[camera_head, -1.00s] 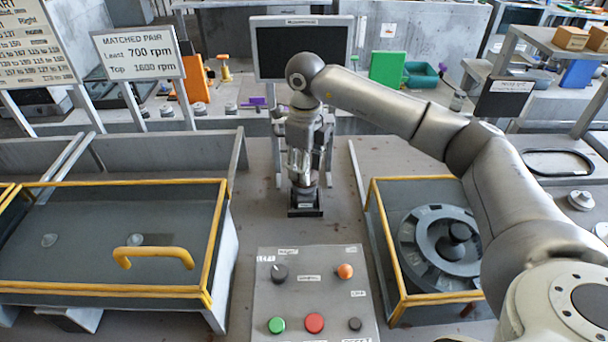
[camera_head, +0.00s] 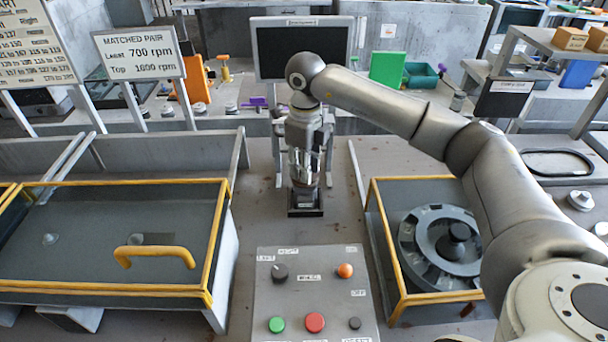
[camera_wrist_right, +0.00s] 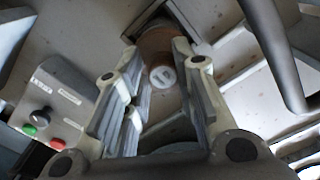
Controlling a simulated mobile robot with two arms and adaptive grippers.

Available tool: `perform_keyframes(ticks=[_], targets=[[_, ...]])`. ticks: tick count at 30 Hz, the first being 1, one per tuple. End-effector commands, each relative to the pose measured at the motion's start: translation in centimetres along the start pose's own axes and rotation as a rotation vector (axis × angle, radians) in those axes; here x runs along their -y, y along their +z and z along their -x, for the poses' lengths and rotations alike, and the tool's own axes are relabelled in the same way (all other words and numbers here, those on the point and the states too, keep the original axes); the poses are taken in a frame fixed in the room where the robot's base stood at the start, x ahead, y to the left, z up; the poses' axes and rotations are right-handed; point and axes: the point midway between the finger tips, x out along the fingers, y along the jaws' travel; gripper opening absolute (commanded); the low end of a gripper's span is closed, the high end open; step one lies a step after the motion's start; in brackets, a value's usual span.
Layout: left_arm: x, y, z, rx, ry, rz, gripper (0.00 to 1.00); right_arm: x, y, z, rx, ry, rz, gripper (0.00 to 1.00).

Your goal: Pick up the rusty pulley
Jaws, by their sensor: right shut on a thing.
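The rusty pulley (camera_wrist_right: 156,43) is a brown round part with a pale hub, between the fingertips of my right gripper in the right wrist view. My right gripper (camera_wrist_right: 158,58) is shut on it. In the head view my right gripper (camera_head: 305,190) points straight down at a small dark square holder (camera_head: 305,212) in the middle of the bench. The fingers hide the pulley there. I cannot tell whether the pulley still touches the holder. My left gripper is not in view.
A control panel (camera_head: 262,300) with buttons and knobs stands in front. A yellow-railed guard with a handle (camera_head: 155,252) is at left. A yellow-railed housing holds a grey wheel (camera_head: 425,235) at right. A dark screen (camera_head: 300,50) stands behind the gripper.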

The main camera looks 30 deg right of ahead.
Motion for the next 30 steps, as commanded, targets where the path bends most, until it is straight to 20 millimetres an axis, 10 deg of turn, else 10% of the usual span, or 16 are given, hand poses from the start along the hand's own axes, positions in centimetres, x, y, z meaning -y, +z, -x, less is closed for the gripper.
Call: perform_keyframes(ticks=[30], targets=[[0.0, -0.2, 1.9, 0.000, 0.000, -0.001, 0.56, -0.1, -0.2, 2.6, -0.012, 0.001, 0.000, 0.00]])
